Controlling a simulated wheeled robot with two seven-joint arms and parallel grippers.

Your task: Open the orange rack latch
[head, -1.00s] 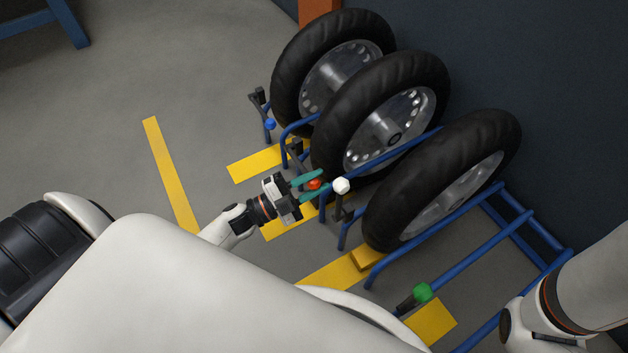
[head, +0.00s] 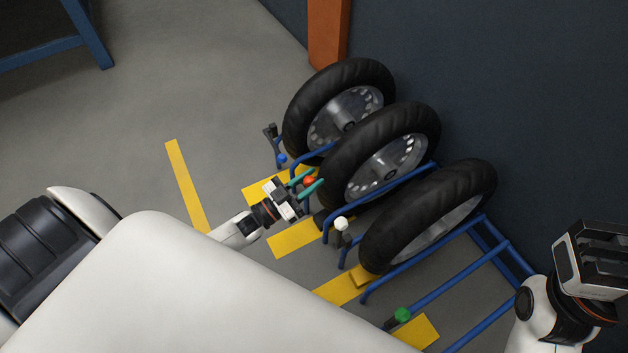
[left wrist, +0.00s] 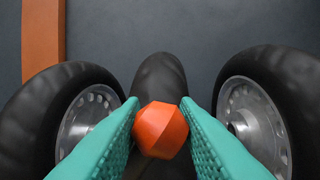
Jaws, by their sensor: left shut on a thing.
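The orange latch knob (head: 309,181) sits at the front of the blue wheel rack, beside the middle wheel (head: 385,155). My left gripper (head: 306,184) is shut on this knob, with its two teal fingers on either side. In the left wrist view the faceted orange knob (left wrist: 161,130) is between the teal pads, in front of a dark tyre. The lever below the knob is mostly hidden by the fingers. My right gripper (head: 592,260) is at the right edge, away from the latches; its fingertips are not clear.
The blue rack (head: 455,275) holds three black-tyred wheels along the dark wall. Other latches have a blue knob (head: 281,159), a white knob (head: 341,224) and a green knob (head: 402,315). An orange post (head: 328,35) stands behind. Grey floor to the left is open.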

